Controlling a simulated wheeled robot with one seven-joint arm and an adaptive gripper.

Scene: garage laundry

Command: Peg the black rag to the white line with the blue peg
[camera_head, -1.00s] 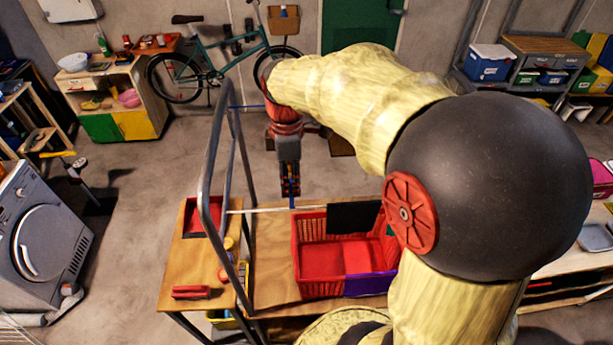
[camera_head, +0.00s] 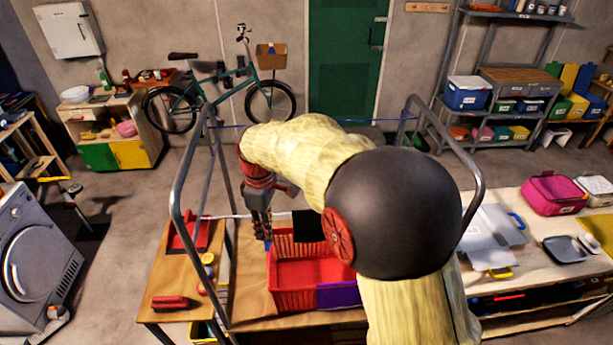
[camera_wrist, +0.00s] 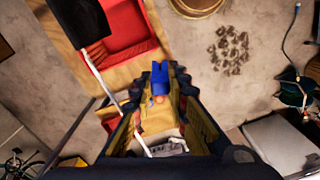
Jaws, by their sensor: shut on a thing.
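The black rag (camera_head: 306,226) hangs from the white line (camera_head: 285,215) above the red basket. In the wrist view the rag (camera_wrist: 82,18) is at the upper left, and the white line (camera_wrist: 92,68) runs down past the left finger. My gripper (camera_head: 267,237) is shut on the blue peg (camera_head: 267,247), left of the rag. In the wrist view the peg (camera_wrist: 158,80) sits at the fingertips, right of the line and apart from it in the picture. Its depth relative to the line is unclear. My arm hides the rag's right side and the line beyond it.
The red basket (camera_head: 277,297) stands on the wooden table (camera_head: 250,312), with a purple cloth (camera_head: 338,294) over its front. A metal frame (camera_head: 183,175) rises around the workspace and carries a blue line (camera_head: 350,121) at the back. A red tray (camera_head: 190,236) and red brush (camera_head: 168,302) lie at the left.

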